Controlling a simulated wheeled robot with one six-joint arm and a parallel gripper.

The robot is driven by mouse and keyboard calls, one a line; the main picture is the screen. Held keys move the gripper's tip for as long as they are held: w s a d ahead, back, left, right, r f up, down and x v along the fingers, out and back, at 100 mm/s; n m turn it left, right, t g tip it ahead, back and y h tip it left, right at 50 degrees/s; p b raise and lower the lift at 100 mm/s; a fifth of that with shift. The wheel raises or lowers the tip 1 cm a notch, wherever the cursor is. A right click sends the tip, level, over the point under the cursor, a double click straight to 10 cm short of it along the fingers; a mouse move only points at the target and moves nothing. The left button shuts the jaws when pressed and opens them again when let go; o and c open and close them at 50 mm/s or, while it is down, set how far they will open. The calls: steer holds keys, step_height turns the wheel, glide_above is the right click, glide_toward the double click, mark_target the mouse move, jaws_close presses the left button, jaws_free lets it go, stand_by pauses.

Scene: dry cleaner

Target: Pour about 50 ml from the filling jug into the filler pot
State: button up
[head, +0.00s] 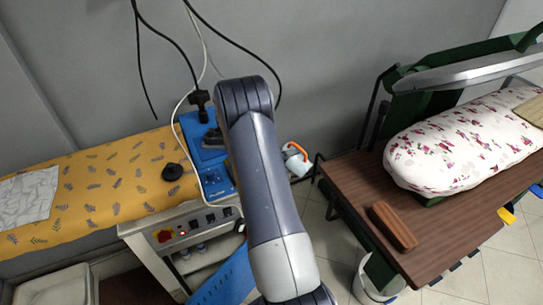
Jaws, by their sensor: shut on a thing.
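My arm crosses the middle of the head view from the bottom edge, and its upper part stands in front of the blue ironing unit (222,187). My gripper is not visible; the arm hides that area. A small white and orange vessel (297,160) shows just right of my arm, partly hidden by it. It looks like the filling jug, but I cannot tell for sure, nor what supports it. I cannot make out the filler pot with certainty. A round black cap-like piece (174,171) lies on the yellow cloth, left of the blue unit.
The yellow patterned board (100,190) carries a grey-white cloth (28,194) at left. A brown table (450,235) at right holds a wooden block (394,226) and a floral padded press (465,140). A white bucket (372,285) stands below. Black cables hang at the wall.

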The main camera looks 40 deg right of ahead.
mark_target(291, 168)
steer(key=shift+w+r+n+g+p, duration=0.15)
steer(key=shift+r+n+g+p, duration=0.15)
steer(key=shift+p, duration=0.4)
steer(key=shift+w+a+r+n+g+h+p, duration=0.25)
steer(key=shift+w+n+p, duration=0.15)
steer(key=shift+w+n, duration=0.1)
steer(key=shift+w+a+r+n+g+h+p, duration=0.15)
steer(key=shift+w+r+n+h+p, duration=0.1)
steer(key=shift+w+n+p, duration=0.2)
stand_by(2.6)
